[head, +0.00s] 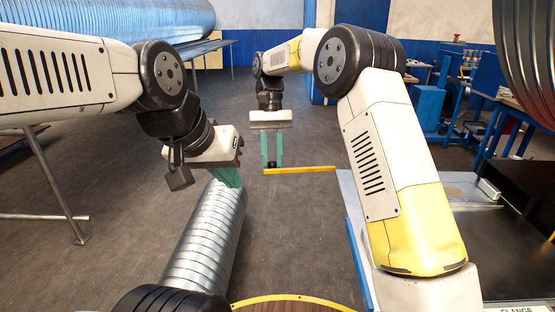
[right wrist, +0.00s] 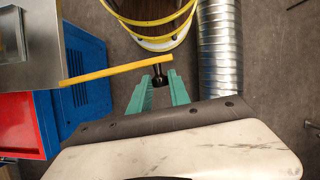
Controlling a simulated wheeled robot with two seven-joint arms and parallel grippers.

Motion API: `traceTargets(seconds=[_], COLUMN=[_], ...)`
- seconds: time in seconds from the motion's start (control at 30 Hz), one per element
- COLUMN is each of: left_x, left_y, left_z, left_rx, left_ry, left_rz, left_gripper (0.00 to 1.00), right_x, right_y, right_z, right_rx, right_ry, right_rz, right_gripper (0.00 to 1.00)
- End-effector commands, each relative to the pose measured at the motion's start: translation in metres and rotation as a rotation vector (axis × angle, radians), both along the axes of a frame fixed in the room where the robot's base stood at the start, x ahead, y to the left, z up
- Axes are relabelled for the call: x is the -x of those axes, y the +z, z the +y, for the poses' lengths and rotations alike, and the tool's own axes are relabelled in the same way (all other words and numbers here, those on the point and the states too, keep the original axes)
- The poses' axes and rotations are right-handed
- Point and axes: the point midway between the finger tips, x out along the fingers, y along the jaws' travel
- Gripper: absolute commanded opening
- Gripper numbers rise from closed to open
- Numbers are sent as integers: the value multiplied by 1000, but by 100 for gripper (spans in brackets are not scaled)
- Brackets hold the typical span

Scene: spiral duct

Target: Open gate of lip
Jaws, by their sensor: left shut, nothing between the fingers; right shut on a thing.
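The gate is a yellow bar (head: 300,170) with a black knob (head: 272,165) at its free end. It sticks out to the left from the edge of the grey-and-blue table (head: 352,215). My right gripper (head: 272,157) is shut on the knob from above. In the right wrist view the teal fingers (right wrist: 160,92) flank the knob (right wrist: 161,79), and the yellow bar (right wrist: 115,74) runs left to the metal housing. My left gripper (head: 229,178) is shut and empty at the far end of the spiral duct (head: 207,235); whether it touches the duct is unclear.
The duct (right wrist: 220,50) lies right of the gate in the right wrist view. A large duct (head: 110,20) rests at the back left. Grey floor (head: 310,130) is clear beyond the gate.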

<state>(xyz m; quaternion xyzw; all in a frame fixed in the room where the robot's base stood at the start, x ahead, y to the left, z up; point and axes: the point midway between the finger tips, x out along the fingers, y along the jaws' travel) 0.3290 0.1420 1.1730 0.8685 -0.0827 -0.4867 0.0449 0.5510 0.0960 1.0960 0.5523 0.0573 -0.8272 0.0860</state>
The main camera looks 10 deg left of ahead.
Motion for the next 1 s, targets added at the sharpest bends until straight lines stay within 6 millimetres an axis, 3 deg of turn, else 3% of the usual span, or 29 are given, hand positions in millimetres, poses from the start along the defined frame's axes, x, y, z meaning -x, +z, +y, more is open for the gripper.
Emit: traceTargets(seconds=[0.4,0.9,0.93,1.0], left_x=[0,0,0,0], left_y=[0,0,0,0], left_z=[0,0,0,0], left_rx=[0,0,0,0], left_ry=[0,0,0,0], left_rz=[0,0,0,0], left_gripper=[0,0,0,0], right_x=[-26,-29,-28,-28], right_y=[0,0,0,0], right_z=[-2,-3,-3,-3], right_rx=[-1,-1,-1,-1], right_ry=[-162,-177,-177,-177], right_rz=[-1,-1,-1,0], right_gripper=[0,0,27,40])
